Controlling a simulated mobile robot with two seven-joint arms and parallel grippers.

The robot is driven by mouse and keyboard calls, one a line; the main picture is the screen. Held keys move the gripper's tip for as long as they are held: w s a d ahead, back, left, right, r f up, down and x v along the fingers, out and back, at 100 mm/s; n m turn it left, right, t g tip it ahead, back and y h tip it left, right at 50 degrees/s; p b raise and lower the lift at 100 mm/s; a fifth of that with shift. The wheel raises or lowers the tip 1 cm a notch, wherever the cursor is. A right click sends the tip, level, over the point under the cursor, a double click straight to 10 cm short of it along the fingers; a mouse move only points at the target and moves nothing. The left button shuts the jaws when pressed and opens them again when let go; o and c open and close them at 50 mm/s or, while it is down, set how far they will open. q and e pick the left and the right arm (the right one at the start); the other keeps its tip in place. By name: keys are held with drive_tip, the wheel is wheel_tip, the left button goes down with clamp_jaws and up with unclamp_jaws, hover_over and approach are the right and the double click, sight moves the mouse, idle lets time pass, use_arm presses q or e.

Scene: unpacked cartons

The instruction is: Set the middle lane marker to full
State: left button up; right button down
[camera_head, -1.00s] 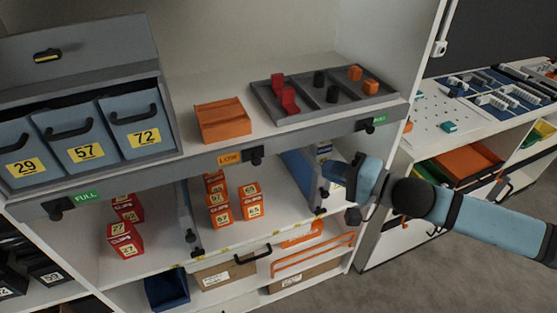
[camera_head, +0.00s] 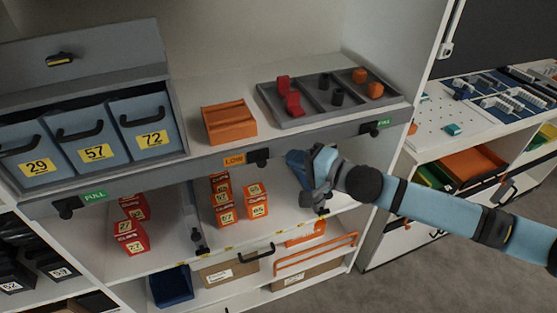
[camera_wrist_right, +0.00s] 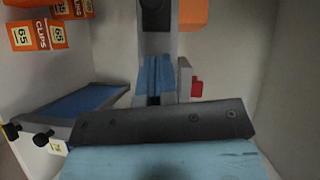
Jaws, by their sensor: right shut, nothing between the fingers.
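The middle lane marker is an orange plate reading LOW (camera_head: 235,160) on the grey shelf rail, with a black knob (camera_head: 258,157) just right of it. My right gripper (camera_head: 297,162) is below the rail, to the right of the knob and apart from it. Its blue fingers show shut and empty in the right wrist view (camera_wrist_right: 155,80). An orange piece (camera_wrist_right: 193,15) is at the top of that view; I cannot tell if it is the marker. My left gripper is not in view.
The left marker (camera_head: 93,196) and right marker (camera_head: 382,122) are green, the left reading FULL. Orange clip boxes (camera_head: 225,208) stand in the middle lane and red boxes (camera_head: 131,236) in the left one. A grey tray (camera_head: 330,100) and numbered bins (camera_head: 92,140) sit above.

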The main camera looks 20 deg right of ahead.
sight(261, 157)
drive_tip(key=shift+w+a+f, duration=0.15)
drive_tip(key=shift+w+a, duration=0.05)
drive_tip(key=shift+a, duration=0.8)
drive_tip(key=shift+w+a+f, duration=0.15)
drive_tip(key=shift+a, duration=0.85)
drive_tip(key=shift+a+p, duration=0.1)
drive_tip(key=shift+p, duration=0.2)
drive_tip(key=a+p, duration=0.2)
drive_tip(key=a, duration=0.4)
drive_tip(key=shift+s, duration=0.15)
drive_tip(key=shift+d, duration=0.1)
